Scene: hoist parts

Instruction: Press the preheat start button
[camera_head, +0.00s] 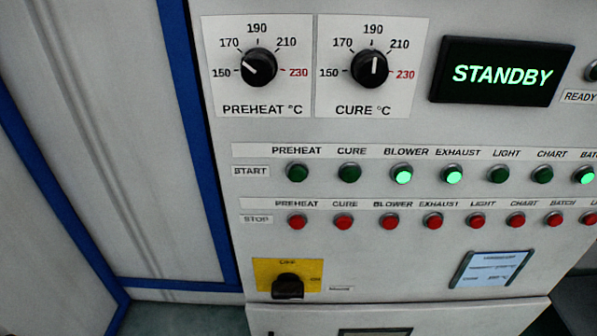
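The preheat start button (297,172) is a dark green, unlit round button at the left end of the START row on the grey panel (330,265). The red preheat stop button (297,221) sits directly below it. To its right are the unlit cure start button (349,172) and the brightly lit blower (402,174) and exhaust (452,174) start buttons. The preheat dial (259,67) points near 150. The display (502,72) reads STANDBY in green. Neither of my grippers is in view.
The cure dial (369,68) is right of the preheat dial. A black rotary switch on a yellow plate (287,286) is low on the panel, with a small screen (492,268) to its right. Blue-framed grey panels (140,150) stand at the left. Nothing blocks the button rows.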

